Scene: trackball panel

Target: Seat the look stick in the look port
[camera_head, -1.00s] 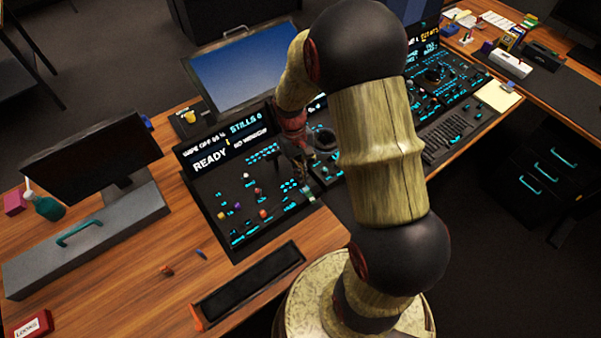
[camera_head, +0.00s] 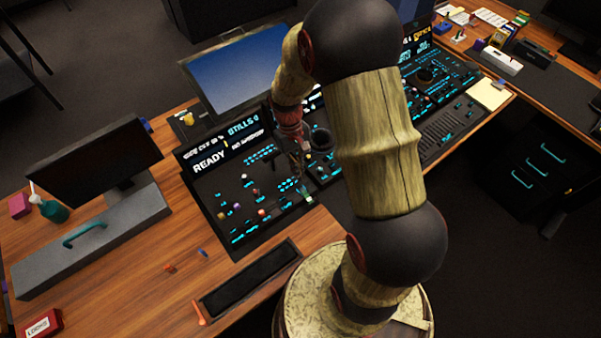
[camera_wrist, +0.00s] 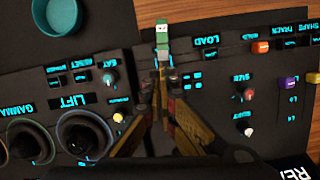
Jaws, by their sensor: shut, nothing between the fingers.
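The look stick (camera_wrist: 163,36) appears to be the small green piece with a pale label, at the panel's edge beside the LOAD marking in the wrist view. It shows as a small green spot (camera_head: 308,198) in the head view. The port is hidden or too small to make out, so I cannot tell how deep the stick sits. My gripper (camera_wrist: 161,76) is shut and empty, its fingertips just short of the stick's near end in the wrist picture. In the head view my gripper (camera_head: 300,172) is small and dark over the panel.
The control panel (camera_head: 232,190) carries several knobs and buttons close around my gripper. A raised screen (camera_head: 235,72) stands behind it. A black tray (camera_head: 250,278), small loose pieces and a red box (camera_head: 40,325) lie on the wooden desk (camera_head: 130,290). Bare desk shows left of the panel.

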